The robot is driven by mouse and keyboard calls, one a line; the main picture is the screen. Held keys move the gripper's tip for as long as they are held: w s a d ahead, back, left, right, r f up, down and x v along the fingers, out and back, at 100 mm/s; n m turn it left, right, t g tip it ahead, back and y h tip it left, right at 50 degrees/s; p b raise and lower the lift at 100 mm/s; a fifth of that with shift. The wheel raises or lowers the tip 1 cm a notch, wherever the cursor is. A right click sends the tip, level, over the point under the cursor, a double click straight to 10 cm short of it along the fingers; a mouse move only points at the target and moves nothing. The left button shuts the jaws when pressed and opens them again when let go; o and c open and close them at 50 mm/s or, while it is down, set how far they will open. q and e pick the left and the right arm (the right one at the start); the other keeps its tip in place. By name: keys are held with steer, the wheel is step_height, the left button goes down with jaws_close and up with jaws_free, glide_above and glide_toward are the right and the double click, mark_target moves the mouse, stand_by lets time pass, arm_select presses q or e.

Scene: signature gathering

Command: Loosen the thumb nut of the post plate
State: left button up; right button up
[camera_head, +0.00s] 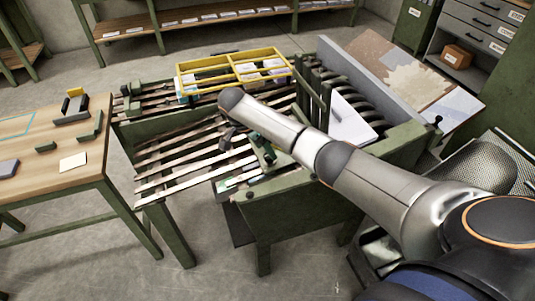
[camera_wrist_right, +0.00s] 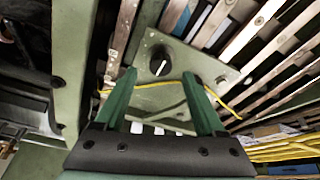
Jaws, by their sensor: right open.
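A round black knob with a white mark, which looks like the thumb nut (camera_wrist_right: 160,64), sits on a worn grey-green plate, which looks like the post plate (camera_wrist_right: 190,62), in the right wrist view. My right gripper (camera_wrist_right: 160,76) is open, its two green fingers pointing toward the plate with the knob between and just beyond their tips. I cannot tell how far the tips are from the knob. In the head view my right gripper (camera_head: 264,150) is over the slatted machine, and my arm hides part of it. My left gripper is not in view.
A slatted green machine (camera_head: 180,155) fills the middle. A yellow divided tray (camera_head: 235,68) lies on its far side. A wooden table (camera_head: 50,185) stands at the left. A yellow cord (camera_wrist_right: 150,84) crosses near the fingers. Bare floor shows in front.

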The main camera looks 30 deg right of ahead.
mark_target(269, 158)
steer(key=shift+x, duration=1.7)
jaws_close()
